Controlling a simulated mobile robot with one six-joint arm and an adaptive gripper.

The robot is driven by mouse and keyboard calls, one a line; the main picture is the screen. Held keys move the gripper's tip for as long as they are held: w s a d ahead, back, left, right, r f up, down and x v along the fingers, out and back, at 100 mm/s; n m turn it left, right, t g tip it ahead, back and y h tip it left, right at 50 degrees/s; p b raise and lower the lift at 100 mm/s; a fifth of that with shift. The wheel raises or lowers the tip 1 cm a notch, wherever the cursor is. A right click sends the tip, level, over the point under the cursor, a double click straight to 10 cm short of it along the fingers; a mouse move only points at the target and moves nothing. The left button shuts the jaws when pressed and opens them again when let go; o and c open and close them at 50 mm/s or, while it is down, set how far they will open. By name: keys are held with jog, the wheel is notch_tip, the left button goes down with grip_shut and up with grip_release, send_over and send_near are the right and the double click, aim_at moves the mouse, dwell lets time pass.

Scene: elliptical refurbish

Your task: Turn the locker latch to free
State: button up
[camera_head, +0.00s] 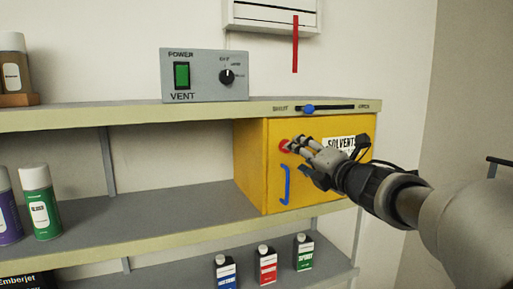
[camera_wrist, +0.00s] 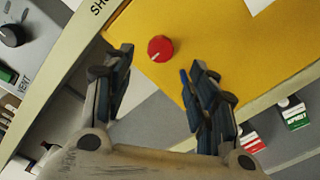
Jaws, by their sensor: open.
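The yellow locker (camera_head: 253,165) sits on the shelf with its door closed. Its latch is a round red knob (camera_head: 284,145) on the door, partly hidden by my fingers in the head view. In the wrist view the knob (camera_wrist: 160,48) is clear, with a faint mark on its face whose direction I cannot read surely. My gripper (camera_head: 296,145) is open in front of the door, close to the knob. In the wrist view my gripper (camera_wrist: 157,62) has the knob between and just beyond its spread fingertips, with no visible contact.
A blue handle (camera_head: 286,185) is below the knob. A white label (camera_head: 340,142) is beside it. A slider (camera_head: 308,108) runs along the shelf edge above. A vent control box (camera_head: 205,75) stands on top. Bottles (camera_head: 267,265) stand on the lower shelf.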

aim_at(279, 145)
jog(key=p+x, duration=0.1)
jog(key=x, duration=0.5)
jog(key=shift+w, duration=0.3)
jog(key=c, duration=1.1)
